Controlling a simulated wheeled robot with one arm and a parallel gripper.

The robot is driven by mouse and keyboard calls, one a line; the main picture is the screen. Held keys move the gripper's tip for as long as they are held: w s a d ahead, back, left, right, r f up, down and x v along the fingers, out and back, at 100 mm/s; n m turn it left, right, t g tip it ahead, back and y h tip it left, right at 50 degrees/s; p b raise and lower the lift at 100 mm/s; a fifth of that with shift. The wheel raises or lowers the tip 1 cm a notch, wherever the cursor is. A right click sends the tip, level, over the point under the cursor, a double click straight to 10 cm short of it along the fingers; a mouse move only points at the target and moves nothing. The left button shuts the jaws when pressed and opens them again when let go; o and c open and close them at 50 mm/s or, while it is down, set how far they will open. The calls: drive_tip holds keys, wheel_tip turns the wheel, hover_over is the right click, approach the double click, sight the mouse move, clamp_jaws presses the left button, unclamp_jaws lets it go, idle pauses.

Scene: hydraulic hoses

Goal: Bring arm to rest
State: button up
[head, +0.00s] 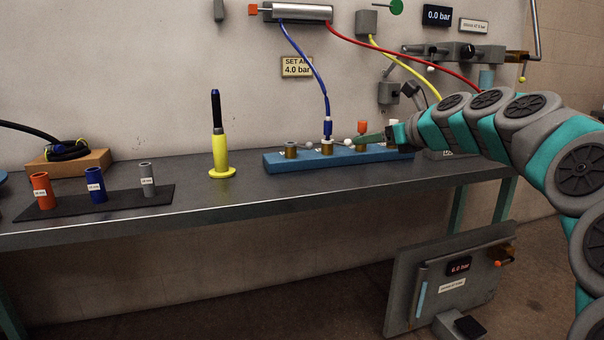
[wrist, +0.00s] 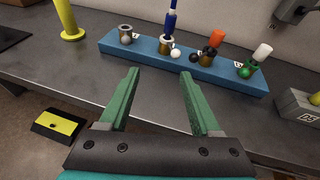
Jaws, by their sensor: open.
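My gripper (wrist: 160,98) is open and empty in the wrist view, its two green fingers spread apart above the workbench's front part. The blue manifold block (wrist: 130,46) lies just beyond the fingertips, with a row of fittings on it. A blue hose (head: 309,63) runs down from the wall cylinder to a fitting on the block. In the head view my teal and grey arm reaches in from the right, with the gripper (head: 368,139) in front of the block's right part. It hides some of the fittings there.
The workbench (head: 230,200) holds a yellow stand (head: 221,150) with a black-topped tool and orange, blue and grey sleeves (head: 95,184) on a dark mat. A grey box (wrist: 301,108) sits right of the block. A grey panel (head: 450,280) stands below. The bench front is clear.

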drive_tip(key=s+a+f+n+g+h, duration=0.1)
drive_tip(key=s+a+f+n+g, duration=0.35)
drive_tip(key=s+f+n, duration=0.45)
drive_tip(key=s+a+f+n+g, duration=0.3)
drive_tip(key=s+a+f+n, duration=0.3)
drive_tip(key=s, duration=0.4)
drive_tip(key=s+d+f+n+g+h, duration=0.2)
drive_tip(key=s+f, duration=0.4)
drive_tip(key=s, duration=0.4)
drive_tip(key=s+d+f+n+g+h, duration=0.2)
drive_tip(key=s+d+f+n, duration=0.2)
drive_tip(key=s, duration=0.6)
drive_tip(key=s+d+f+n+g+h, duration=0.2)
drive_tip(key=s+d+f+n, duration=0.1)
drive_tip(key=s+f+n, duration=0.5)
drive_tip(key=s+f, duration=0.1)
drive_tip(key=s, duration=0.1)
drive_tip(key=shift+s+d+g, duration=0.15)
drive_tip(key=shift+s+g, duration=0.2)
